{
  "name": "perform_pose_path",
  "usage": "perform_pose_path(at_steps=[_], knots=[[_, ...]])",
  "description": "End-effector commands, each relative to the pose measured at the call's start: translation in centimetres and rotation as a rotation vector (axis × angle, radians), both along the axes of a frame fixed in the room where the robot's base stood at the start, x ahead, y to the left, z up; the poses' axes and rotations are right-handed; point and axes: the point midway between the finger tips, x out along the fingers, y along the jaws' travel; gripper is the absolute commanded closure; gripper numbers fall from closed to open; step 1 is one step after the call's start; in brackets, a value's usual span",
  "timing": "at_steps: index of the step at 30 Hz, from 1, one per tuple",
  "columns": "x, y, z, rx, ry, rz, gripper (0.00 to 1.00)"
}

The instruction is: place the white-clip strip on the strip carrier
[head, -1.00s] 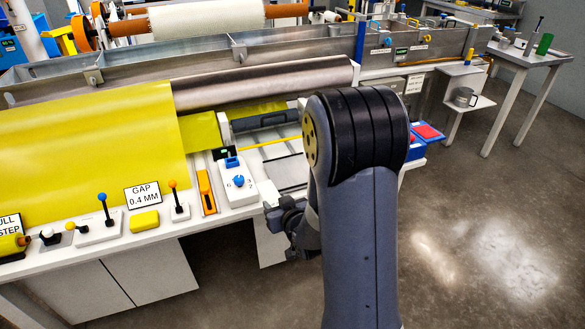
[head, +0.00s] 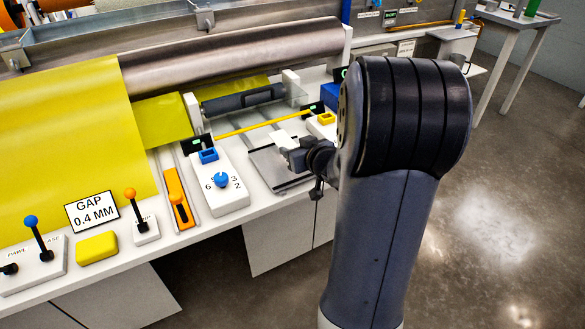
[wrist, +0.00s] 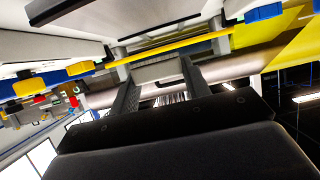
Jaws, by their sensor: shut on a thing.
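My gripper (head: 289,147) is over the bench, above a grey metal plate (head: 270,172). In the wrist view its two dark fingers (wrist: 158,84) are shut on a pale, whitish piece (wrist: 158,70), which I take to be the clip of the white-clip strip. The piece also shows in the head view (head: 281,138); the rest of the strip cannot be made out. I cannot tell for sure which part is the strip carrier.
A dark roller (head: 243,99) between white posts lies behind the yellow bar, below a large steel roller (head: 230,55). A white dial box (head: 219,182), an orange slider (head: 178,198) and lever switches (head: 143,213) stand to the left. Open floor lies right of the bench.

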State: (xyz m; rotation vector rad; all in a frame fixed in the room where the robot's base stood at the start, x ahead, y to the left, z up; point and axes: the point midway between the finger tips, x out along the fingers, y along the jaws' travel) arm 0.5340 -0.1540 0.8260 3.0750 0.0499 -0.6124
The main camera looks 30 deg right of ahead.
Motion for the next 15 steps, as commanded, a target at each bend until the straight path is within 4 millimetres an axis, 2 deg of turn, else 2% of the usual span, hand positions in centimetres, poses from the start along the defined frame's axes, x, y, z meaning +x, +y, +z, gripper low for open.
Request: perform_pose_path(at_steps=[9, 15], knots=[[0.0, 0.1, -4.7, 0.002, 0.001, 0.001, 0.77], [0.0, 0.0, -5.6, -0.001, 0.000, 0.001, 0.77]])
